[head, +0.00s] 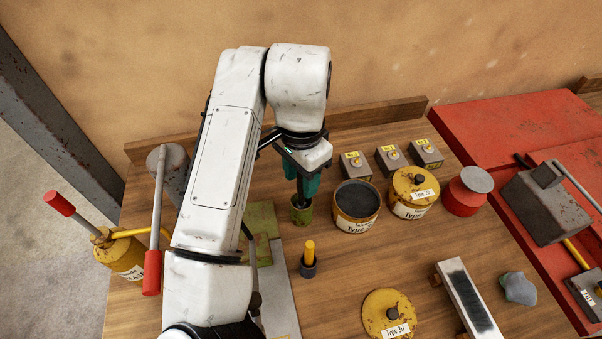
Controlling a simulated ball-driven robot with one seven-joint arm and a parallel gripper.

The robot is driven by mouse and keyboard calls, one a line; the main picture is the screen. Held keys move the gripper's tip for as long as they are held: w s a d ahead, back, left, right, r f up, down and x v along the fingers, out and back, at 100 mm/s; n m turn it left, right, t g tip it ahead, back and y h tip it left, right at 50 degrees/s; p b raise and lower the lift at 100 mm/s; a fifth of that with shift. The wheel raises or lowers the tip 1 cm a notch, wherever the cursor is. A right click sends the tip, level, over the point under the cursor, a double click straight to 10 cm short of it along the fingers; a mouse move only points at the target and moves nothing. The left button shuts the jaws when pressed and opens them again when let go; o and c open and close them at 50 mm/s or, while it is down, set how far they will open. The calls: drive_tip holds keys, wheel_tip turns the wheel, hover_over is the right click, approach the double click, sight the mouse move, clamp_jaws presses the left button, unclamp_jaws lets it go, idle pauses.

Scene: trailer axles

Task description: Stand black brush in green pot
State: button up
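An open tin (356,209), a lidded yellow tin (414,194) and a red pot (464,196) stand to the right. Bare wood lies at centre front.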

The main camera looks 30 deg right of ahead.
drive_tip(key=shift+o, duration=0.2)
wheel_tip(320, 180, up, 11)
drive_tip(key=shift+f, duration=0.1)
idle(0.5)
idle(1.0)
